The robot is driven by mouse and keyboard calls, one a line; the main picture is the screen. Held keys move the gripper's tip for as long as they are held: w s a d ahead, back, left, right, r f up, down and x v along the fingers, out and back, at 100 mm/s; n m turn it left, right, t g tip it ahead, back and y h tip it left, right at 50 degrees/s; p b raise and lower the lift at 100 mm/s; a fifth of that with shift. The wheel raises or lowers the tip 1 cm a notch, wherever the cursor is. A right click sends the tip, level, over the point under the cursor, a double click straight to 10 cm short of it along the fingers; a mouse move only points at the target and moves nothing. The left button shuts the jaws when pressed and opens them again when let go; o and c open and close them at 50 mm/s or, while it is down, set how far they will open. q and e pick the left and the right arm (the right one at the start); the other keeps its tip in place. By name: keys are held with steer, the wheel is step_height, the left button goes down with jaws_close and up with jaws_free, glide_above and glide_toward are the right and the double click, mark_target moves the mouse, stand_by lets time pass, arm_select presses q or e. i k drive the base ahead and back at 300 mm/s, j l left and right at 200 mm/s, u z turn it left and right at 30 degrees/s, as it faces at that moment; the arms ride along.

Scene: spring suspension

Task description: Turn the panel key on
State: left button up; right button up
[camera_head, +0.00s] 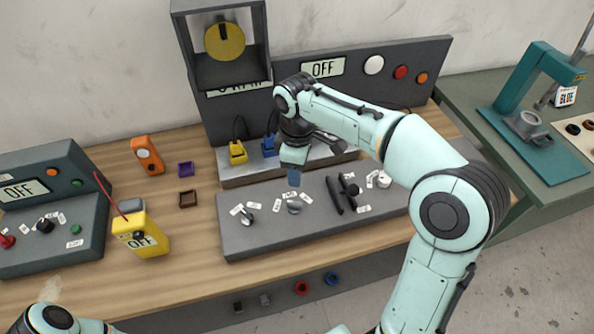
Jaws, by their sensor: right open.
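A sloped grey control panel (265,236) lies on the wooden table, with small controls flanked by white labels. A small metallic control (294,206) sits near its middle, and another small dark-and-metal control (249,218) sits to its left. Which one is the panel key is too small to tell. My right gripper (293,176) points down just above and behind the middle control, apart from it as far as I can see. It is open and appears empty; its fingers are small and partly overlapped. My left gripper is out of view.
Black levers (335,195) and a white knob (384,180) stand right of the middle control. Yellow (238,153) and blue (269,147) padlock-like blocks sit behind the panel. A yellow OFF box (147,236) stands left.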

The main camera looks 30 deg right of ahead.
mark_target(248, 219)
steer(key=k, duration=1)
